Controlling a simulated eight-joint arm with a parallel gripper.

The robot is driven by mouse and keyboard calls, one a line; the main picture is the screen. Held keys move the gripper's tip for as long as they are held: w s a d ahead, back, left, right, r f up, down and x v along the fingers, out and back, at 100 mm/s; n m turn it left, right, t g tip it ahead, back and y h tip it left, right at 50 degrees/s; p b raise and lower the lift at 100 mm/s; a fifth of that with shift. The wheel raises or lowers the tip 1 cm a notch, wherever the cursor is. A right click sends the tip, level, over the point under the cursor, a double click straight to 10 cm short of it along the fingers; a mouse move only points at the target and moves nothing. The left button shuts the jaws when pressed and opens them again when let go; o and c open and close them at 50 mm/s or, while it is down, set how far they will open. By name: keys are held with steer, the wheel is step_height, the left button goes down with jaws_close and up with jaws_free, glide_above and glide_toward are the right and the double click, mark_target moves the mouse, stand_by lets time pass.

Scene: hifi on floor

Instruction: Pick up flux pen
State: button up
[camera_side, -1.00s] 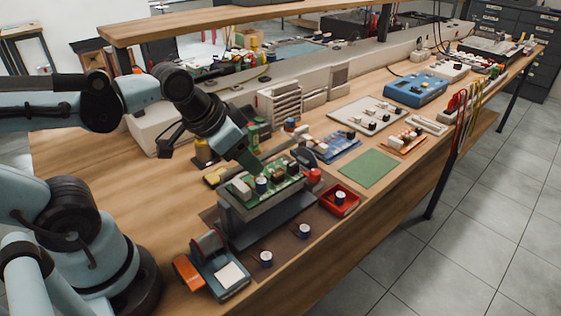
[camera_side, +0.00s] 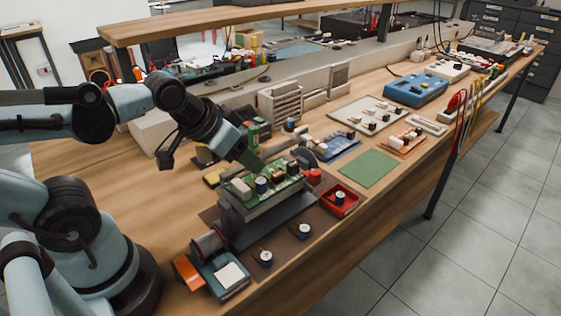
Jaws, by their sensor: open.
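I cannot pick out a flux pen for certain at this size. My gripper (camera_side: 257,164) is open and points down and to the right, just behind the green circuit board (camera_side: 262,195). The board sits on a grey holder (camera_side: 265,223) and carries several parts, including a blue-and-white cylinder (camera_side: 261,185). I see nothing held in the gripper. The tips are small and dark, and I cannot tell whether they touch anything. My gripper and wrist hide part of the bench behind the board.
A red tray (camera_side: 350,206) and a green mat (camera_side: 367,169) lie right of the holder. A soldering station (camera_side: 222,275) stands in front. Small drawers (camera_side: 281,102) and a blue instrument (camera_side: 415,90) are farther back. Bare wood lies at the left.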

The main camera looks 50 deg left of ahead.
stand_by(0.4)
steer(key=shift+w+a+r, duration=0.2)
steer(key=shift+w+r, duration=0.1)
steer(key=w+a+r+g, duration=0.3)
steer(key=w+a+r, duration=0.1)
steer(key=w+a, duration=0.15)
steer(key=g, duration=0.4)
glide_toward(255, 127)
steer(key=shift+w+d+f, duration=0.1)
steer(key=shift+d+f, duration=0.15)
steer(key=shift+w+a+f, duration=0.15)
steer(key=shift+a+f, duration=0.15)
step_height(255, 127, down, 6)
steer(key=shift+f, duration=0.1)
steer(key=shift+s+f, duration=0.25)
steer(key=shift+f, duration=1.15)
steer(key=shift+s+f, duration=0.2)
steer(key=shift+f, duration=1.2)
